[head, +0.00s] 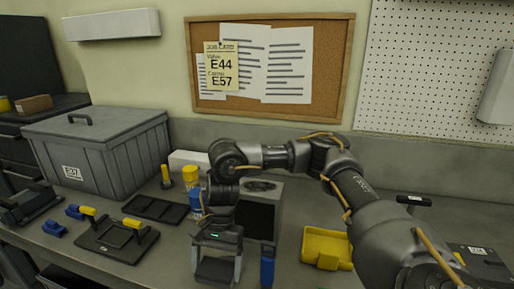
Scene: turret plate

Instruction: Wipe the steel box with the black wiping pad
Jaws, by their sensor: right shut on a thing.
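My right gripper (217,268) points down in front of the steel box, near the bottom middle of the head view. Its two grey fingers stand on either side of a dark block, which looks like the black wiping pad (216,269), and are shut on it. The steel box (277,191) stands just behind and to the right of the gripper. It has a light metal edge, a dark front face and a dark round part on top. My wrist hides its left side. Whether the pad touches the box or the bench cannot be told. My left gripper is not in view.
A large grey lidded bin (105,150) stands at the left. Black plates with yellow and blue parts (115,240) lie in front of it. A yellow tray (326,248) is right of the box. A cork board (270,70) hangs behind. Bare bench shows around the tray.

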